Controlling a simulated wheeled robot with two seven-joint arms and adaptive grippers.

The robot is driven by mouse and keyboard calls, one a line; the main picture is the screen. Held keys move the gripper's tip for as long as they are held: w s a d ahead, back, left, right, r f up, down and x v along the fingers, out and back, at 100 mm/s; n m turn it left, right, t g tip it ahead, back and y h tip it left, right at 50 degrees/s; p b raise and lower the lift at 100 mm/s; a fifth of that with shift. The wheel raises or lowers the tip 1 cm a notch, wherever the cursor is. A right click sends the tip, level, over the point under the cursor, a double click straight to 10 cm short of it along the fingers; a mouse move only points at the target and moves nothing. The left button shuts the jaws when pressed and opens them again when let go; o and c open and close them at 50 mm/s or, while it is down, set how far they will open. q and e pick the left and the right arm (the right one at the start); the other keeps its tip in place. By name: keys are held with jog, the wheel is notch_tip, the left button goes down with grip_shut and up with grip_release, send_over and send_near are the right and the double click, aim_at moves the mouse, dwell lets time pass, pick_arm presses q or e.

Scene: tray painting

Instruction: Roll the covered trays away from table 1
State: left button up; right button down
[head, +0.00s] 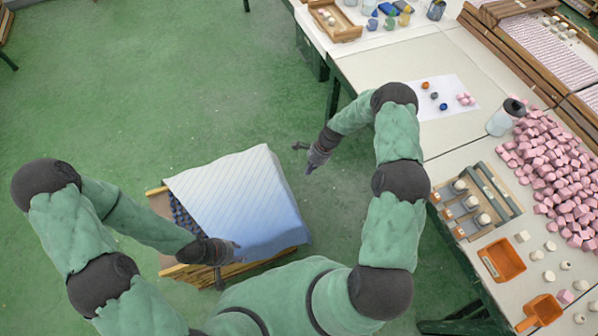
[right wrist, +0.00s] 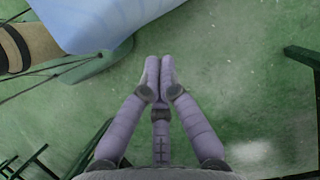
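A low stack of trays (head: 178,214) stands on the green floor, its top and right side draped with a striped white-to-blue cloth (head: 235,190). Dark items show in the uncovered left end. The cloth's edge also fills the upper left of the right wrist view (right wrist: 95,22). My left gripper (head: 226,262) is at the stack's near edge, fingers over the cloth and one pointing down in front; I cannot tell whether it grips anything. Wheels are hidden.
Pale worktables (head: 400,60) run along the right, with pink blocks (head: 560,170), a wooden tool box (head: 470,208), orange trays (head: 502,259) and a bottle (head: 504,118). A wooden tray (head: 335,22) is at the far end. The floor (head: 130,90) beyond and left is clear.

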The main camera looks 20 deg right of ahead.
jog(key=a+f+b, duration=0.3)
jog(key=a+f, duration=0.4)
jog(key=f, duration=0.2)
jog(key=shift+s+a, duration=0.2)
jog(key=shift+a, duration=0.2)
